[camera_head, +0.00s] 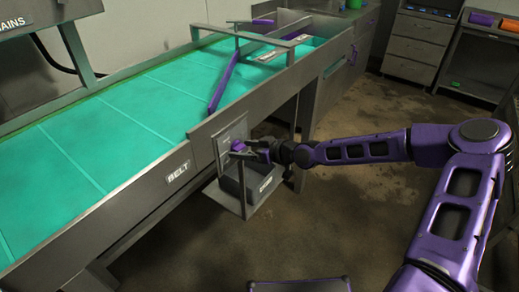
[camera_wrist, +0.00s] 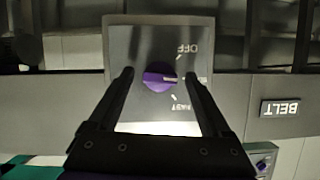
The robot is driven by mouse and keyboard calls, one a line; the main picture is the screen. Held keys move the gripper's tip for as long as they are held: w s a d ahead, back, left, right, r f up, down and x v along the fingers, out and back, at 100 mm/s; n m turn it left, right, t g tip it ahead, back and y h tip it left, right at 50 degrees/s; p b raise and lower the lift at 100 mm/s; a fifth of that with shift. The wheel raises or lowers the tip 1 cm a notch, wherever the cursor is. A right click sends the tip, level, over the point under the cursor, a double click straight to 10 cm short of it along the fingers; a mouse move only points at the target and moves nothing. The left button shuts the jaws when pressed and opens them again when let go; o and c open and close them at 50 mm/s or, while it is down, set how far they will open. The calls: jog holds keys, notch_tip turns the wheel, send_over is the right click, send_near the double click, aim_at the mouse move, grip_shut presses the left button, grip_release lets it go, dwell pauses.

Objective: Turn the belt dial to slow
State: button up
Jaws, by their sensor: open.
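The belt dial is a purple knob (camera_wrist: 158,77) on a pale metal plate (camera_wrist: 150,45), seen upside down in the wrist view. Its white pointer line points right, between the OFF mark above and the FAST mark below. Any word at that middle mark is hidden or unreadable behind my right finger. My gripper (camera_wrist: 159,75) is open, with one finger on each side of the knob and gaps visible between. In the head view, my gripper (camera_head: 254,149) is at the plate (camera_head: 229,136) on the conveyor's side, by the knob (camera_head: 238,146).
The BELT label (camera_head: 178,171) is on the conveyor side, left of the plate. A grey bin (camera_head: 238,188) hangs just below my gripper. The green belt (camera_head: 120,120) with a purple diverter bar (camera_head: 222,88) runs above. The floor to the right is open.

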jog(key=v, duration=1.7)
jog(key=shift+p, duration=0.4)
